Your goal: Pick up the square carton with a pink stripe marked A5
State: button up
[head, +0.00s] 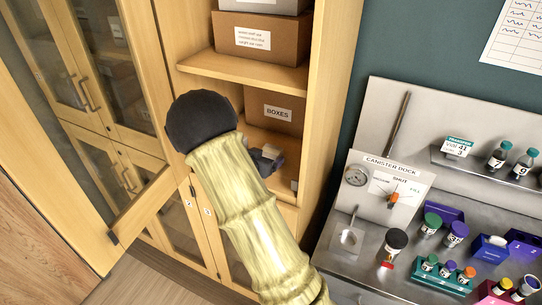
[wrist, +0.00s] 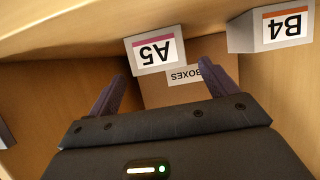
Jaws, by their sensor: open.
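The square carton A5 (wrist: 150,65) is white-grey with a pink stripe on its label. It stands on the shelf board, which shows along the top of the wrist view, where the label reads upside down. My gripper (wrist: 161,72) is open and empty. Its two dark fingers point toward the carton, one to either side of it in the picture, and no contact shows. In the head view my gripper (head: 267,158) reaches into the cupboard, partly hidden by my arm; I cannot clearly make out the carton there.
A carton marked B4 (wrist: 268,42) with an orange stripe stands to the right in the wrist view. A brown box labelled BOXES (wrist: 185,92) is behind. The wooden cupboard wall (wrist: 45,95) is at left. An open glass door (head: 110,120) and a steel bench (head: 345,270) flank my arm.

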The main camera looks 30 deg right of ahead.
aim_at(269, 152)
jog(key=p+x, duration=0.2)
jog(key=x, duration=0.2)
jog(key=shift+w+d+p, duration=0.3)
jog(key=shift+p, duration=0.05)
jog(key=shift+w+d+f, duration=0.1)
jog(key=shift+w, duration=0.05)
jog(key=c, duration=1.1)
notch_tip(269, 152, up, 10)
jog(key=shift+r+b, duration=0.1)
jog(key=shift+b, duration=0.9)
